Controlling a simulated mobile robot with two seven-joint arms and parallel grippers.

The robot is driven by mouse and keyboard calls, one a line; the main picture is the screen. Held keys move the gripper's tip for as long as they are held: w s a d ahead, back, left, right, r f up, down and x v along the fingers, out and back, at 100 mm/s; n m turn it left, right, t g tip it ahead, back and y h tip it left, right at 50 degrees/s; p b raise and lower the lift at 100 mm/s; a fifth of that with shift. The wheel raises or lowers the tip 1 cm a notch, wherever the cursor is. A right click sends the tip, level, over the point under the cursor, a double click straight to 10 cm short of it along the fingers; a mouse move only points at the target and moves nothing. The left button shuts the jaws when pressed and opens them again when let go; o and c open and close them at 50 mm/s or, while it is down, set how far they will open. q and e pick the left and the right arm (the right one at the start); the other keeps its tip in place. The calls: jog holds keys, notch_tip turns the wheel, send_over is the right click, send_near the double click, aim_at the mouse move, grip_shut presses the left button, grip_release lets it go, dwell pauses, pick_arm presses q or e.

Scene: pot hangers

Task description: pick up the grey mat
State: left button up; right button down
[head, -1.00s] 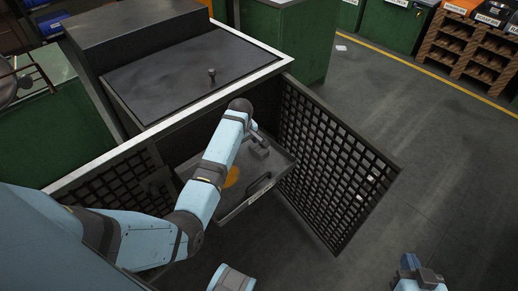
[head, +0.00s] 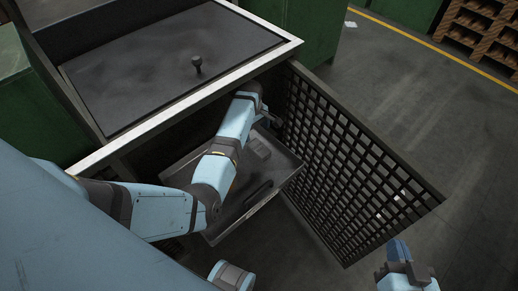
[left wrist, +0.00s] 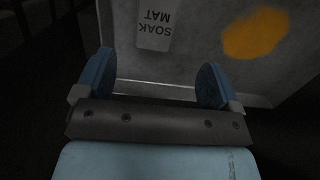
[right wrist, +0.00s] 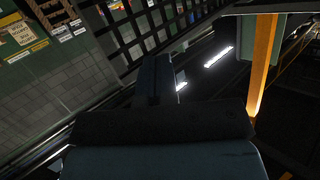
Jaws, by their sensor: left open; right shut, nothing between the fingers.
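The grey mat (left wrist: 200,45) fills the upper part of the left wrist view. It has a white "SOAK MAT" label (left wrist: 155,22) and an orange stain (left wrist: 255,33). My left gripper (left wrist: 158,80) is open, its two blue fingers at the mat's near edge; I cannot tell whether they touch it. In the head view my left gripper (head: 266,118) reaches into the cabinet above a dark tray (head: 225,227), and my arm hides much of what lies there. My right gripper (head: 398,250) is shut and empty, out over the floor.
The cabinet has a dark top lid with a knob (head: 196,64). An open mesh door (head: 350,160) stands right of the tray, between my two grippers. A grey block (head: 258,148) sits in the tray near my left gripper.

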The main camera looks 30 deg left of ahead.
pick_arm(q)
jog(key=b, duration=0.2)
send_over(259, 148)
jog(key=a, duration=0.1)
notch_tip(259, 148, down, 5)
jog(key=shift+s+f, duration=0.1)
jog(key=shift+s, duration=0.05)
jog(key=f+b, duration=0.1)
jog(key=f, duration=0.2)
jog(key=f+b, duration=0.1)
jog(key=f, duration=0.1)
jog(key=shift+w+d+b, duration=0.2)
jog(key=shift+d+b, duration=0.1)
jog(key=shift+d, duration=0.1)
jog(key=shift+f, duration=0.3)
pick_arm(e)
jog(key=a+r+t+y, duration=0.3)
jog(key=r+t, duration=0.1)
jog(key=r, duration=0.4)
jog(key=shift+w+a+r+y, duration=0.2)
jog(key=shift+w+y, duration=0.05)
jog(key=shift+y, duration=0.05)
pick_arm(q)
jog(key=shift+f, duration=0.3)
pick_arm(e)
jog(key=shift+r, duration=0.2)
pick_arm(q)
jog(key=shift+c, duration=0.4)
jog(key=c, duration=0.9)
